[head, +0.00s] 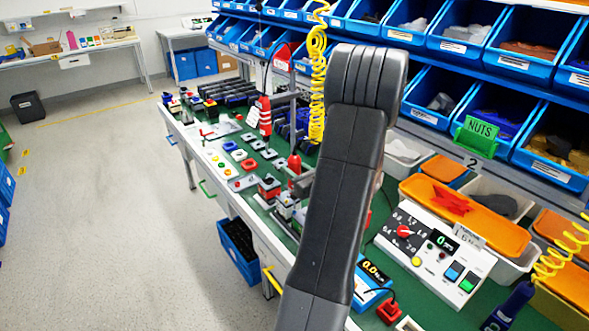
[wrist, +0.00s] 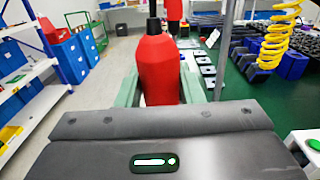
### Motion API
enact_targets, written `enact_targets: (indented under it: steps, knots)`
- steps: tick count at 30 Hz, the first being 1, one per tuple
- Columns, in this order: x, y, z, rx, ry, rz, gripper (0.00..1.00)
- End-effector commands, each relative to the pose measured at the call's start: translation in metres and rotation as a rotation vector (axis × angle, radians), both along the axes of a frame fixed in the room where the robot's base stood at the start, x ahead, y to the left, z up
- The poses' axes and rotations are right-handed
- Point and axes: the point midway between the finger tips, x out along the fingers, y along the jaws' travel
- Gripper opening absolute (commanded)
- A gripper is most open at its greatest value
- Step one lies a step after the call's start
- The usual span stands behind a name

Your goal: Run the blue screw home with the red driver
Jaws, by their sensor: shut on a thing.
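The red driver (wrist: 158,72) stands upright between the two grey-green fingers of my gripper (wrist: 160,92) in the wrist view. The fingers are shut on its body, and a dark stem comes out of its top. The arm hides most of the gripper there. I cannot make out the blue screw in either view. Small red, blue and grey fixtures (head: 287,205) stand on the bench below the driver, and the driver's tip is not clear.
Another red striped tool (head: 265,117) hangs farther back. A yellow coiled hose (head: 317,75) hangs near the arm. A white control box (head: 435,252) with a red dial and display sits at right. Blue bins (head: 470,50) line the back.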

Motion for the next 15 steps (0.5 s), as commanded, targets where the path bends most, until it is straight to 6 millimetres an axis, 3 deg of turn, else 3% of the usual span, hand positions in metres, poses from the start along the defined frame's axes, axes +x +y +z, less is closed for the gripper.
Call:
enact_targets:
  steps: [2,15]
  knots:
    - [0.0001,0.0,0.0009,0.0,-0.002,0.0,0.0]
    - [0.0001,0.0,-0.0026,0.0,-0.002,0.0,0.0]
